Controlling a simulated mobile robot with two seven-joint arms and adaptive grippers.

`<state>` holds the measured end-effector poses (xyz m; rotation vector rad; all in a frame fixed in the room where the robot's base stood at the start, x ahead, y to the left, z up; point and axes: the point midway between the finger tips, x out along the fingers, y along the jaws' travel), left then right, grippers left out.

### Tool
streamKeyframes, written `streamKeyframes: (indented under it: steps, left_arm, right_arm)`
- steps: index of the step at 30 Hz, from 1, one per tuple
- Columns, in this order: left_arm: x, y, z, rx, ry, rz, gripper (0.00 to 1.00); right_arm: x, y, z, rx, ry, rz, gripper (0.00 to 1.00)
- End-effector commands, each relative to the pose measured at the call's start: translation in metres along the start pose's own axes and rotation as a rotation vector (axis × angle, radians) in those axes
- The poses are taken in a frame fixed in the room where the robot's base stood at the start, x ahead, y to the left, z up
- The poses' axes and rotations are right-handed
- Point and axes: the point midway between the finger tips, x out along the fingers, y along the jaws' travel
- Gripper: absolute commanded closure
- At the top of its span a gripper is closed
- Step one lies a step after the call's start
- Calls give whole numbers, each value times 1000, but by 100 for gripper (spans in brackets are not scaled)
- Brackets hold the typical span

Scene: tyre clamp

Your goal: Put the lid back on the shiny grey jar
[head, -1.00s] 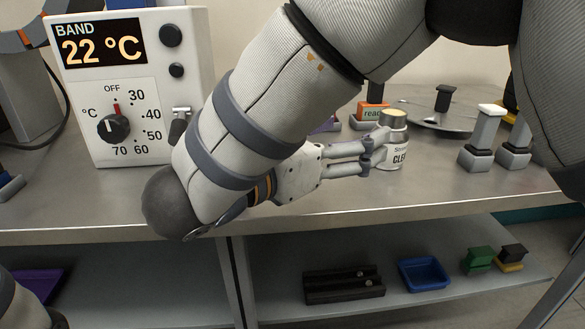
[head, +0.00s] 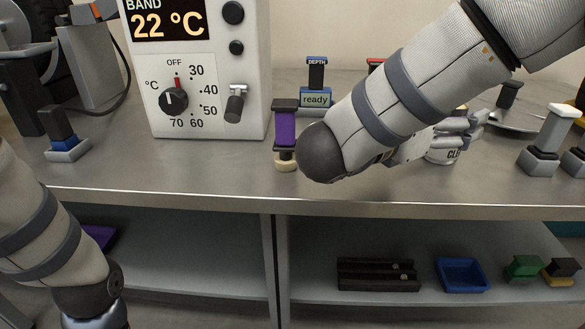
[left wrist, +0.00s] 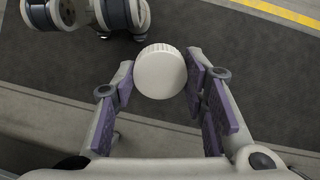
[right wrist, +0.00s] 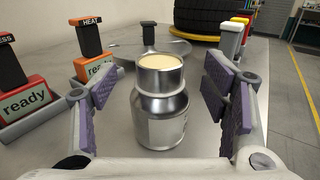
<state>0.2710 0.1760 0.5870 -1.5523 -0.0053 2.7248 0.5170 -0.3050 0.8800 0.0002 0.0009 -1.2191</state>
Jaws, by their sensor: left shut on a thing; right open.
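The shiny grey jar (right wrist: 160,115) stands upright on the bench without its lid, cream-coloured contents showing at its mouth. In the head view the jar (head: 442,155) is partly hidden by my right arm and gripper. My right gripper (right wrist: 160,95) is open, with the jar between its spread fingers in the right wrist view; I see no clear contact. A white round lid with a ribbed edge (left wrist: 160,72) is held in my left gripper (left wrist: 158,85), which is shut on it. In the head view my left arm hangs at the lower left, its gripper out of frame.
A white control box (head: 205,75) reading 22 °C and a purple-bodied stand (head: 285,130) are left of my right arm. Stamp-like blocks (head: 547,140) stand right of the jar. The lower shelf holds a blue tray (head: 462,275) and a black block (head: 378,275). The front bench strip is clear.

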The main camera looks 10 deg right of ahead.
Motion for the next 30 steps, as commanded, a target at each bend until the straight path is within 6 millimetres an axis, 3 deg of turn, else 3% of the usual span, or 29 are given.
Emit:
streamKeyframes:
  steps: [5,15,24,30]
  left_arm:
    - [-2,0,1,0,2,0,75]
    - [-2,0,1,0,2,0,75]
    - [-2,0,1,0,2,0,75]
    - [-2,0,1,0,1,0,75]
  right_arm:
    - [18,0,1,1,-1,-1,31]
    - [18,0,1,1,-1,0,34]
    - [18,0,0,1,0,1,100]
    - [18,0,0,2,1,2,100]
